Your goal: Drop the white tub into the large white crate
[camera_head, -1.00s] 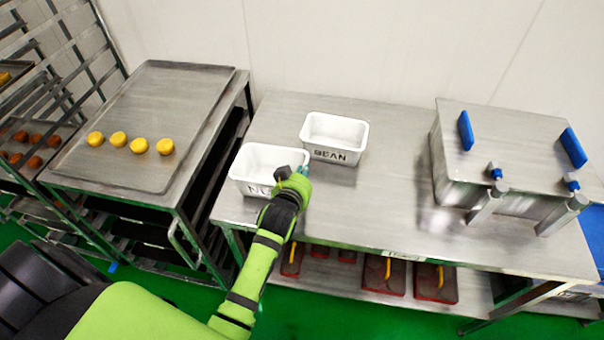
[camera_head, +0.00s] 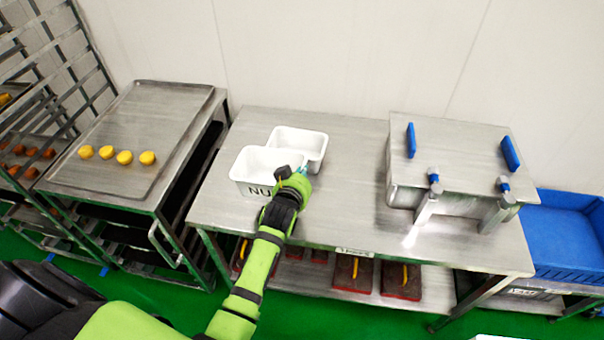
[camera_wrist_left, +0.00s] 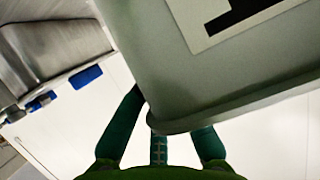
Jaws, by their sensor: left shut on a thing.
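The white tub (camera_head: 252,186), with black letters starting "NU" on its side, is in my left gripper (camera_head: 291,176). The gripper is shut on its right end in the head view. The tub overlaps the second tub in the picture and appears raised over the table. In the left wrist view the tub (camera_wrist_left: 215,85) fills the upper right, with the dark green fingers (camera_wrist_left: 160,145) against its rim. A thin white edge (camera_head: 497,337) shows at the bottom of the head view; I cannot tell whether it is the large white crate. My right gripper is not in view.
A second white tub (camera_head: 312,143) stands behind the held one on the steel table (camera_head: 345,215). A steel machine (camera_head: 455,165) with blue handles stands on the right. A blue crate (camera_head: 565,240) is at far right. A tray (camera_head: 115,180) with yellow pieces is left.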

